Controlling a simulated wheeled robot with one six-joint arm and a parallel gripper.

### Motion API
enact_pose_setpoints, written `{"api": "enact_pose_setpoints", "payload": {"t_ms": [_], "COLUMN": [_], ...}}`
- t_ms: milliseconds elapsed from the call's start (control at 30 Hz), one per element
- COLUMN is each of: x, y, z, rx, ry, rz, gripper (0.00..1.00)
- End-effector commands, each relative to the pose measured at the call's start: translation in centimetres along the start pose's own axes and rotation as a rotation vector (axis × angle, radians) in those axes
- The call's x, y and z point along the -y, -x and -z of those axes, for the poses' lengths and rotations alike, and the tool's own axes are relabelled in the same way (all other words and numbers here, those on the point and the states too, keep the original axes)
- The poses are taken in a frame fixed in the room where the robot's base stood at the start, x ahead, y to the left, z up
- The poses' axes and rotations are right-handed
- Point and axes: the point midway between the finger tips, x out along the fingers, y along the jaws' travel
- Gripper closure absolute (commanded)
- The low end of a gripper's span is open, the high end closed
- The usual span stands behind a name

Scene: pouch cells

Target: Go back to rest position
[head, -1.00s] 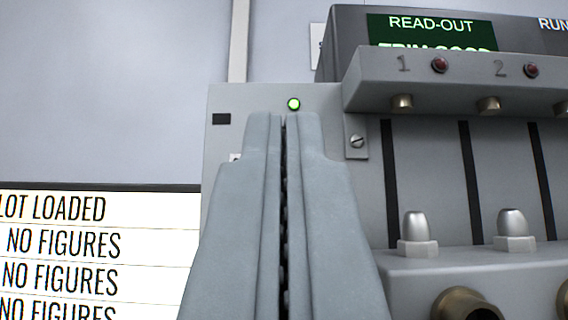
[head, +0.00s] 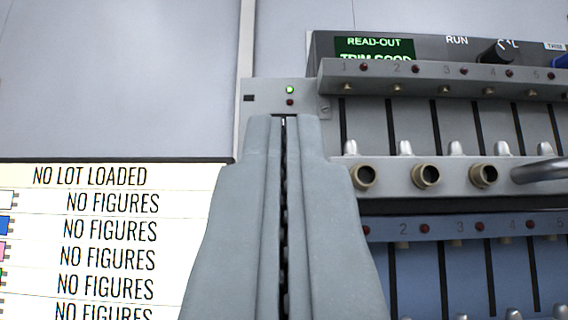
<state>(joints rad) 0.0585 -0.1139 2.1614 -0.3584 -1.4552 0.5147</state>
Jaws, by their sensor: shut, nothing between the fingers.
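My gripper (head: 284,122) is shut and empty, its two grey fingers pressed together and pointing up and away in the middle of the view. Its tips overlap the grey side plate of the machine (head: 262,100), just below a lit green lamp (head: 290,90) and a dark red lamp (head: 290,102). I cannot tell whether the tips touch the plate. The read-out (head: 374,50) shows "TRIM GOOD", its lower part cut off by the ledge.
At right, a grey rack (head: 420,125) has numbered slots, red lamps and round brass sockets (head: 426,176). A blue rack (head: 460,270) sits below it, and a metal handle (head: 540,172) juts out at right. A white board (head: 100,230) at left reads "NO LOT LOADED". The wall above left is clear.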

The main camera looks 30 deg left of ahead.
Motion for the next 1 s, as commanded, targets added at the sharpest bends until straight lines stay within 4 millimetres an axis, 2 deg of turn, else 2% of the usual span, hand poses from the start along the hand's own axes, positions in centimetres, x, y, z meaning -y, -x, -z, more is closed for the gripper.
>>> {"api": "enact_pose_setpoints", "payload": {"t_ms": [567,833,1000], "x": [0.1,1.1,1.9], "y": [0.0,0.4,1.7], "z": [0.4,4.2,6.9], "rx": [0.009,0.123,0.227], "ry": [0.008,0.094,0.15], "rz": [-0.01,-0.13,-0.222], "gripper": [1.0,1.0,1.0]}}
